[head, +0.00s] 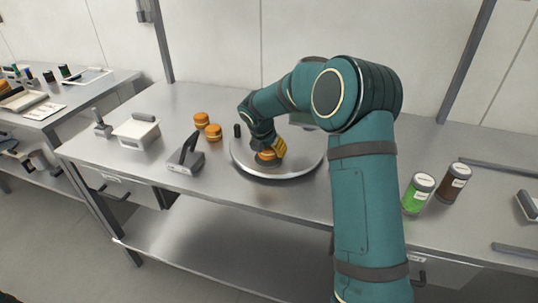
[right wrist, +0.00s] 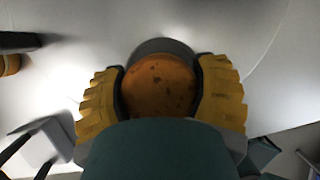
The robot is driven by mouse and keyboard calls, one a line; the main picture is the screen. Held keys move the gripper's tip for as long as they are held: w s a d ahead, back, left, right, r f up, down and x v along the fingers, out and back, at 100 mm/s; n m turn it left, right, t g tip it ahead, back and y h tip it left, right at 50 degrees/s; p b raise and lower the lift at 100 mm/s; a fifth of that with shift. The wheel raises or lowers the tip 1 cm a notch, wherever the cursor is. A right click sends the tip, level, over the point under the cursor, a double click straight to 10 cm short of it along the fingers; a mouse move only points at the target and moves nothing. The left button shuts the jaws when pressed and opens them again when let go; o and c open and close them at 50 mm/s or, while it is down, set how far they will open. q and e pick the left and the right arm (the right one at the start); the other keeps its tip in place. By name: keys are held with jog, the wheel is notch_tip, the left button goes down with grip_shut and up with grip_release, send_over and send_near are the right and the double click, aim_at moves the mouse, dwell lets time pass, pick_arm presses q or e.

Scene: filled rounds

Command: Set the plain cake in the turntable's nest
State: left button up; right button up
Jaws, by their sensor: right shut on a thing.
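An orange-brown cake (right wrist: 160,84) sits between the two yellow fingers of my right gripper (right wrist: 160,100), which is shut on it. In the head view this cake (head: 266,155) shows below the fingers, over the round silver turntable (head: 295,170). A dark round rim (right wrist: 165,46), which looks like the nest, shows just behind the cake in the right wrist view. I cannot tell whether the cake rests in it or hangs slightly above. My left gripper is not in view.
Two more orange-brown cakes (head: 201,120) (head: 213,132) stand left of the turntable. A grey stand with a dark handle (head: 186,160) and a white box (head: 136,131) are further left. A green jar (head: 418,193) and a brown jar (head: 453,182) stand at the right.

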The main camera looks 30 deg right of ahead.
jog(key=shift+f, duration=0.9)
jog(key=shift+r, duration=0.1)
jog(key=o, duration=0.9)
jog(key=shift+c, duration=0.2)
jog(key=p+v, duration=0.2)
jog(key=v, duration=1)
